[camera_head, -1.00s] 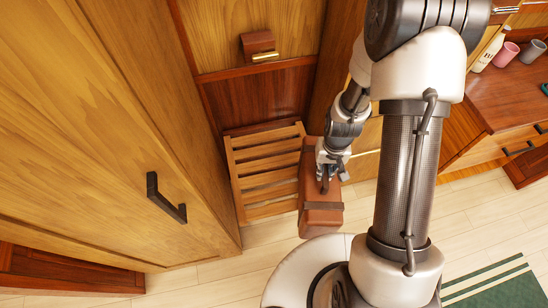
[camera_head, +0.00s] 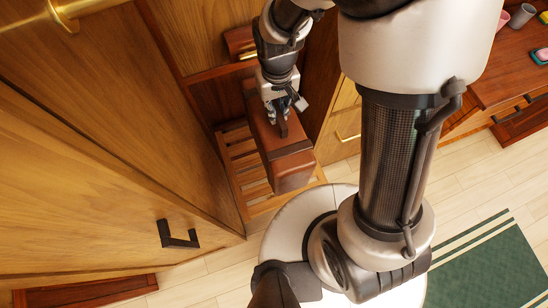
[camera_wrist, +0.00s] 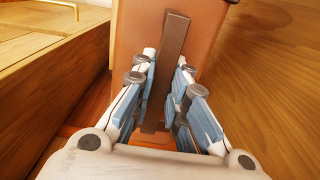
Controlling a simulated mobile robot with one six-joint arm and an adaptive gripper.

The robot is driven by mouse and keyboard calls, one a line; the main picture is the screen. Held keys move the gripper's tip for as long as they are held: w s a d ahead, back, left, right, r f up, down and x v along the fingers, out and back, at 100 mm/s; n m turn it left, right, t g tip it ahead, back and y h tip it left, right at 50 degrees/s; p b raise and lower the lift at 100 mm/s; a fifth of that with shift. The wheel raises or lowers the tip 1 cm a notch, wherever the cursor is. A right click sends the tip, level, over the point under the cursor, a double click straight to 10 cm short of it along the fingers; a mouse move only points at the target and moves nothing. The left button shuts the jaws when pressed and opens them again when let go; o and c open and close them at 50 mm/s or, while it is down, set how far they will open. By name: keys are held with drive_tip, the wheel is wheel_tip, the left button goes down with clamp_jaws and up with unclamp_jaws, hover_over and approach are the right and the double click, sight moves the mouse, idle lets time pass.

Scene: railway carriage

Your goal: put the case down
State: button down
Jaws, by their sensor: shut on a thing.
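The case (camera_head: 293,169) is a brown leather box with a dark strap handle. My gripper (camera_head: 281,112) is shut on its handle from above. In the head view the case hangs over the slatted wooden rack (camera_head: 238,154), covering much of it; the gap between them cannot be judged exactly. In the wrist view the case (camera_wrist: 210,22) fills the top middle, and its handle runs between the fingers of my gripper (camera_wrist: 166,88). The underside of the case is hidden.
A tall wooden cabinet with a black handle (camera_head: 178,234) stands at the left. A drawer unit with a brass handle (camera_head: 347,137) is right of the rack. A desk (camera_head: 508,76) holds cups. A green striped rug (camera_head: 490,262) lies on the pale floor.

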drive_tip(key=shift+a+r, duration=0.3)
drive_tip(key=shift+r, duration=0.2)
drive_tip(key=shift+s+f, duration=0.1)
drive_tip(key=shift+f, duration=0.15)
wheel_tip(320, 180, down, 19)
drive_tip(key=b, duration=0.5)
drive_tip(key=shift+f+b, duration=0.1)
drive_tip(key=shift+b, duration=0.2)
drive_tip(key=shift+f+b, duration=0.4)
drive_tip(key=shift+f, duration=0.1)
drive_tip(key=c, duration=1.6)
unclamp_jaws()
drive_tip(key=shift+r, duration=0.1)
